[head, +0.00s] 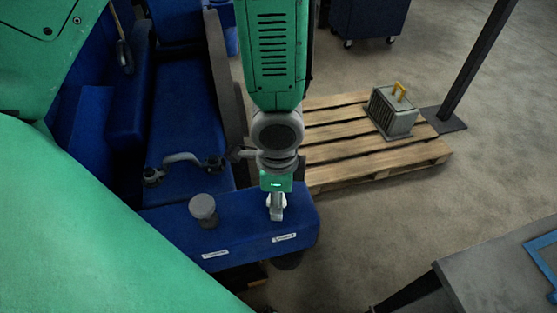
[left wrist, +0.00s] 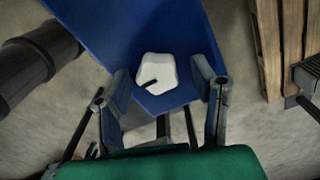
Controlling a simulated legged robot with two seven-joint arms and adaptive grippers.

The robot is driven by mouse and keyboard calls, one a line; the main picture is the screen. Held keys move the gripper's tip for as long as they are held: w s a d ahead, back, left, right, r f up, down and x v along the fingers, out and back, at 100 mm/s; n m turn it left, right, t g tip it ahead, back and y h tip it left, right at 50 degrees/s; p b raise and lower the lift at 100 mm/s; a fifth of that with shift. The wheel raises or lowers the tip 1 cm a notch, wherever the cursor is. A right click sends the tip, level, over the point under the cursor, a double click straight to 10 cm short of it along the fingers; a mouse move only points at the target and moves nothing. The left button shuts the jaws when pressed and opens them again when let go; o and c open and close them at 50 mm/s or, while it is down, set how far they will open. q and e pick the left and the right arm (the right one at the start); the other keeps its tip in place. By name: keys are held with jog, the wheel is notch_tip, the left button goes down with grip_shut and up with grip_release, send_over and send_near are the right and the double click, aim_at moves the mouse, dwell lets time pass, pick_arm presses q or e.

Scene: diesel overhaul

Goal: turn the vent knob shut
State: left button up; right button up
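The vent knob is most likely the pale, many-sided knob (left wrist: 155,70) with a dark mark that stands on the blue panel in the left wrist view. My left gripper (head: 276,212) hangs over the right part of the blue panel (head: 240,236) in the head view, and it also shows in the left wrist view (left wrist: 160,74). Its fingers are apart, one on each side of the knob, with a visible gap on both sides. In the head view the gripper largely hides the knob. My right gripper is not in view.
A grey round knob (head: 203,207) stands left of the gripper on the same panel. Two white labels (head: 284,238) are too small to read. A bent grey pipe (head: 182,158) lies behind. A wooden pallet (head: 345,128) carries a grey box (head: 391,112). A table (head: 490,272) stands front right.

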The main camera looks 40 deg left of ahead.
pick_arm(q)
jog(key=shift+r, duration=0.25)
notch_tip(320, 180, up, 11)
jog(key=shift+r, duration=0.2)
dwell(0.4)
jog(key=shift+f, duration=0.1)
